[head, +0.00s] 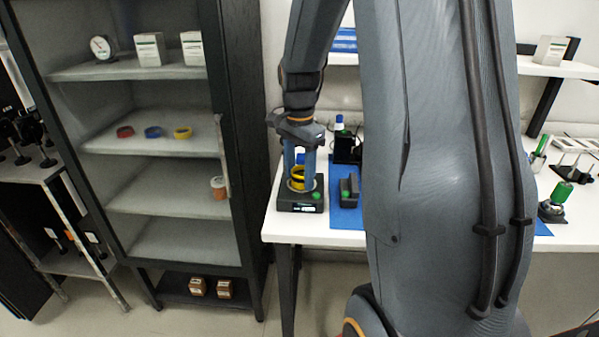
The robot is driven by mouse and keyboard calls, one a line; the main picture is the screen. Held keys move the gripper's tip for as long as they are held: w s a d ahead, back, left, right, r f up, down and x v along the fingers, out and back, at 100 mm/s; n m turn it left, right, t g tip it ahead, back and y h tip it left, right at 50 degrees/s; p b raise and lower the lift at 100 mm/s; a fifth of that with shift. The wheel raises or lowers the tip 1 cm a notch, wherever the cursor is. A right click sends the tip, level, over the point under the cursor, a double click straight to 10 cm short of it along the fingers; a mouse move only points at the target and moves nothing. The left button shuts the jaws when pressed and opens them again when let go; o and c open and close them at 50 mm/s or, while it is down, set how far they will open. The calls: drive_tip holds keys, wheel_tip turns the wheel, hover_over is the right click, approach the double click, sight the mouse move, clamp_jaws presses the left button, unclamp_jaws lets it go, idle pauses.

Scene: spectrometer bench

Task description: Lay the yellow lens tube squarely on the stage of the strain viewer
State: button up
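A yellow lens tube (297,178) is at the low black instrument (301,203) on the left end of the white bench. That instrument has a green button and a small label on its front, and looks like the strain viewer. My gripper (300,182) points down over it, with its bluish fingers on either side of the yellow tube. The fingers partly hide the tube and the stage. I cannot tell whether they press on the tube, or whether the tube rests flat on the stage.
A black block with a green button (349,189) stands just right on a blue mat (346,217). Behind is a black device (347,149). Red (125,132), blue (153,132) and yellow rings (182,133) lie on the cabinet shelf at left. My arm hides the bench's middle.

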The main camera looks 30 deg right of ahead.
wheel_tip(320, 180, up, 12)
drive_tip(key=b, duration=0.2)
drive_tip(key=s+a+f+n, duration=1.4)
drive_tip(key=s+f+n, duration=0.1)
drive_tip(key=f, duration=0.2)
drive_tip(key=shift+a+n+t, duration=0.15)
drive_tip(key=shift+n+t, duration=0.15)
drive_tip(key=shift+n, duration=0.1)
